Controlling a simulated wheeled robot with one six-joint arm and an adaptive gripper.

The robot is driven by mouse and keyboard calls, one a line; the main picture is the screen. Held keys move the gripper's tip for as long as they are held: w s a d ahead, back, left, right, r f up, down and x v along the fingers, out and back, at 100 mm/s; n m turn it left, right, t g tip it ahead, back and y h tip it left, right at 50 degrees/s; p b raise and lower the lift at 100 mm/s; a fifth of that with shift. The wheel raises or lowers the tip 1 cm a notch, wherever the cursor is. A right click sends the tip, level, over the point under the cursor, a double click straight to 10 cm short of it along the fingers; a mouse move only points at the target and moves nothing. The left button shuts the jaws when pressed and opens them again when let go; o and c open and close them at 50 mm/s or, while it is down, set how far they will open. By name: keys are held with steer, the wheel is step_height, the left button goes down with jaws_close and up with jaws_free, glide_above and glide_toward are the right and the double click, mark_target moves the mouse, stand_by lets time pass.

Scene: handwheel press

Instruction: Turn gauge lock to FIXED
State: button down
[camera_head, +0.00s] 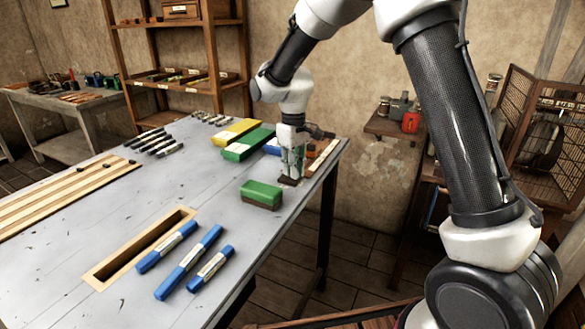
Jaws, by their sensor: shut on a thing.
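My gripper (291,170) points down at the far right part of the grey workbench (110,215), near its right edge. Its fingers are shut at a small dark brown piece (289,181) low on the bench top. The fingers hide part of what they hold. I cannot make out a gauge lock or a FIXED marking at this size, nor tell whether the brown piece belongs to the lock.
A green-topped block (262,192) stands just in front of my gripper. Green (247,145) and yellow (236,131) long blocks lie behind, to the left. Blue bars (190,262) lie beside a framed slot (140,248). A wooden strip (323,154) lies right of the gripper.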

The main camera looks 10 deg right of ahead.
steer(key=shift+w+d+n, duration=0.1)
steer(key=shift+w+n, duration=0.05)
steer(key=shift+n, duration=1.45)
steer(key=c, duration=1.5)
jaws_free()
step_height(320, 180, up, 12)
steer(key=shift+r, duration=0.1)
